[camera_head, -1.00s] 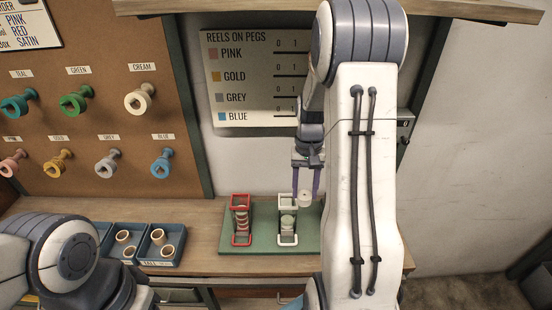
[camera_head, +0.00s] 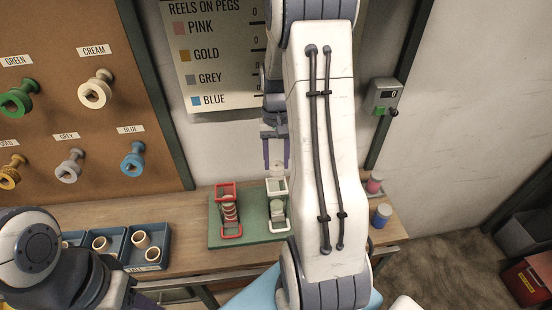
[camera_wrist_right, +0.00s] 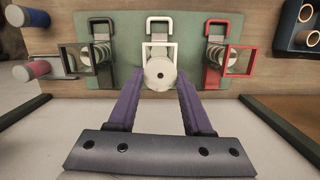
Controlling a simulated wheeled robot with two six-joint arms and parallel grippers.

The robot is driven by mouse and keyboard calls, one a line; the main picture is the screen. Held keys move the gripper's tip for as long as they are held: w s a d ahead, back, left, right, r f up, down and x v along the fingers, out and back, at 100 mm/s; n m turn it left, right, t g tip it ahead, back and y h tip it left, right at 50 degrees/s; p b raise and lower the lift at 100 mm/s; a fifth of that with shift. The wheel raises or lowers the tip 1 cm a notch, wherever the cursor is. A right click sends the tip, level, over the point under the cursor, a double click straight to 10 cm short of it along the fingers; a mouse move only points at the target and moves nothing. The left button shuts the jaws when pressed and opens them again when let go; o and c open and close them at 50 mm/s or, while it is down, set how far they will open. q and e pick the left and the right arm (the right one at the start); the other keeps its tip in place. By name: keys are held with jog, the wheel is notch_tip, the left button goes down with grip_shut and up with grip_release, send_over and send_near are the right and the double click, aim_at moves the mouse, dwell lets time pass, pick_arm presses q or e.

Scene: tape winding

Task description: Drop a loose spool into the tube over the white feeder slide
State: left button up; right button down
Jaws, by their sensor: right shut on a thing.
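My right gripper (camera_head: 276,168) is above the white feeder slide (camera_head: 278,216) at the back of the table. In the right wrist view, the gripper (camera_wrist_right: 160,78) has its purple fingers shut on a pale round spool (camera_wrist_right: 160,74) with a small centre hole. The spool lies over the square top of the white feeder's tube (camera_wrist_right: 146,52). How far it sits above or inside the tube I cannot tell. Other pale pieces show lower in the white feeder in the head view. My left arm shows at the lower left, but its gripper is not visible.
A red feeder (camera_head: 231,230) with pale spools stands beside the white one; a black feeder (camera_wrist_right: 84,60) stands on its other side. All share a green base (camera_wrist_right: 105,83). Blue trays with tan rings (camera_head: 147,246) are at left. Pink and blue jars (camera_head: 381,216) stand at right.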

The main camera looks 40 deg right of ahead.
aim_at(277, 174)
jog(key=shift+f+b, duration=1.6)
jog(key=shift+f, duration=1)
jog(key=shift+s+a, duration=0.1)
jog(key=shift+s, duration=0.05)
jog(key=shift+c, duration=1.2)
grip_release()
jog(key=shift+r, duration=0.15)
